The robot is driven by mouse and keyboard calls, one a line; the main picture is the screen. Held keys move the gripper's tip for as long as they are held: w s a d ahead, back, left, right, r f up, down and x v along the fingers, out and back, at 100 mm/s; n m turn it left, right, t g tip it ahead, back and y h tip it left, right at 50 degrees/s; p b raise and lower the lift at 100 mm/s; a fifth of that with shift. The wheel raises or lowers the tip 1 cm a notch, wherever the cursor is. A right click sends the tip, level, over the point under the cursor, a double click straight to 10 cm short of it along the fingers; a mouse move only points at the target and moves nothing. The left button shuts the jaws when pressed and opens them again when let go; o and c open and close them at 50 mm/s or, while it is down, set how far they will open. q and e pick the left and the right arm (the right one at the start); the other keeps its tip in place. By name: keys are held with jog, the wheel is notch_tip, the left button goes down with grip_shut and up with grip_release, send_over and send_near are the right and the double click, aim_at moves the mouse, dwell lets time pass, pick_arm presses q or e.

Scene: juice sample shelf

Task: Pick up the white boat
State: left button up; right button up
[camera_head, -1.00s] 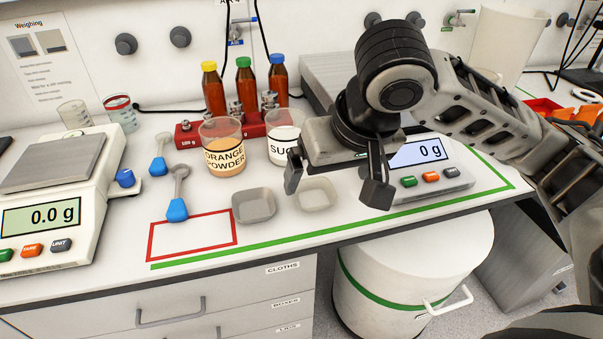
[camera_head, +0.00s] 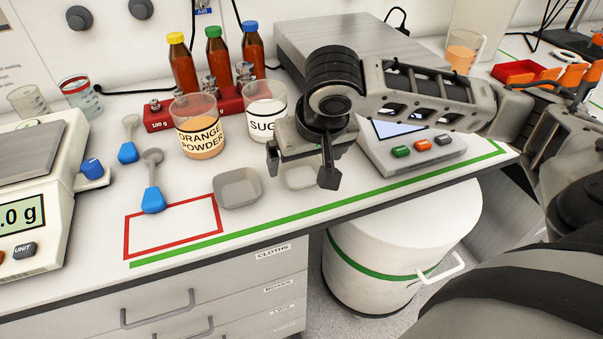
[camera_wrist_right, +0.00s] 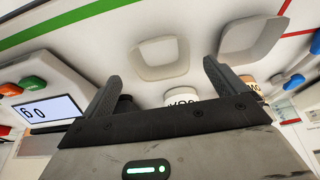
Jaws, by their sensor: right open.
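The white boat (camera_head: 301,180) is a shallow square dish on the bench, partly hidden by my right gripper (camera_head: 300,170) in the head view. In the right wrist view the white boat (camera_wrist_right: 159,52) lies beyond the open fingers, roughly between their tips. My right gripper is open and empty, hanging just above the boat with the fingers apart from it. A similar grey boat (camera_head: 238,188) sits to the left, beside the red-outlined rectangle. My left gripper is in neither view.
The orange powder beaker (camera_head: 199,126) and sugar beaker (camera_head: 264,108) stand behind the boats. A scale (camera_head: 412,148) is close on the right, and another scale (camera_head: 40,220) stands at the left. A green line (camera_head: 270,226) runs along the bench's front edge.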

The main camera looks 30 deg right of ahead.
aim_at(300, 173)
jog(key=x, duration=0.3)
jog(key=shift+w+f, duration=0.3)
jog(key=c, duration=1)
jog(key=shift+r, duration=0.15)
jog(key=shift+c, duration=0.2)
